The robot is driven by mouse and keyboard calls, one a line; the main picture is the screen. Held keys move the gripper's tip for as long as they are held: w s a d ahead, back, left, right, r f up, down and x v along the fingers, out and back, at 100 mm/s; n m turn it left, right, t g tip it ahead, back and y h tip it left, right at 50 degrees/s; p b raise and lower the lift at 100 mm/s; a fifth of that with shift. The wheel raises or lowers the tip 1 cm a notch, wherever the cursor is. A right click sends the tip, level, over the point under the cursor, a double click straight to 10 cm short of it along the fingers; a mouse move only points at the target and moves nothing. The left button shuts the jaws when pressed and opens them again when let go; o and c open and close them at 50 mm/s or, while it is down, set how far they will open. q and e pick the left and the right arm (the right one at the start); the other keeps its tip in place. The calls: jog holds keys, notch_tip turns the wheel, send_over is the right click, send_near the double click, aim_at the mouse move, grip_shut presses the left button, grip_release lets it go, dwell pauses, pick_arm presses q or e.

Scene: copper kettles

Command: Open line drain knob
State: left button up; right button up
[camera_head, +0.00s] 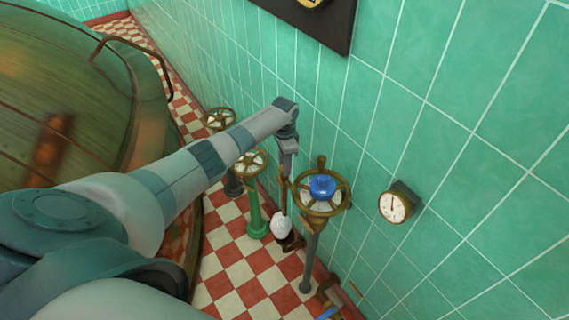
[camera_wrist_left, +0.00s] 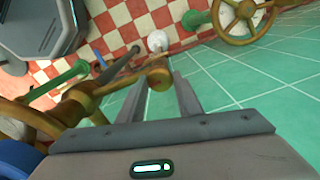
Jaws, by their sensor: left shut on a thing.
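A brass valve wheel with a blue hub (camera_head: 322,187) stands on a grey post near the green wall. Its rim and part of the blue hub (camera_wrist_left: 14,160) show at the lower left of the left wrist view. My left gripper (camera_head: 287,172) points down at the wheel's left side. In the left wrist view my left gripper (camera_wrist_left: 163,82) has its fingers either side of a rounded brass handle knob (camera_wrist_left: 158,76) on the wheel's rim, shut on it. Which wheel is the line drain one is not marked. My right gripper is not in view.
Two more brass wheels stand further back, one on a green post (camera_head: 249,163) and one beyond it (camera_head: 219,119). A white round knob (camera_head: 281,226) sits low between the posts. A dial gauge (camera_head: 395,207) is on the wall. A large copper kettle (camera_head: 75,85) fills the left.

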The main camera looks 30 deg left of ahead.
pick_arm(q)
jog(key=o, duration=1)
jog(key=shift+o, duration=0.2)
jog(key=shift+r, duration=0.1)
notch_tip(320, 180, up, 17)
jog(key=b, duration=0.4)
jog(key=shift+r, duration=0.15)
jog(key=shift+s, duration=0.1)
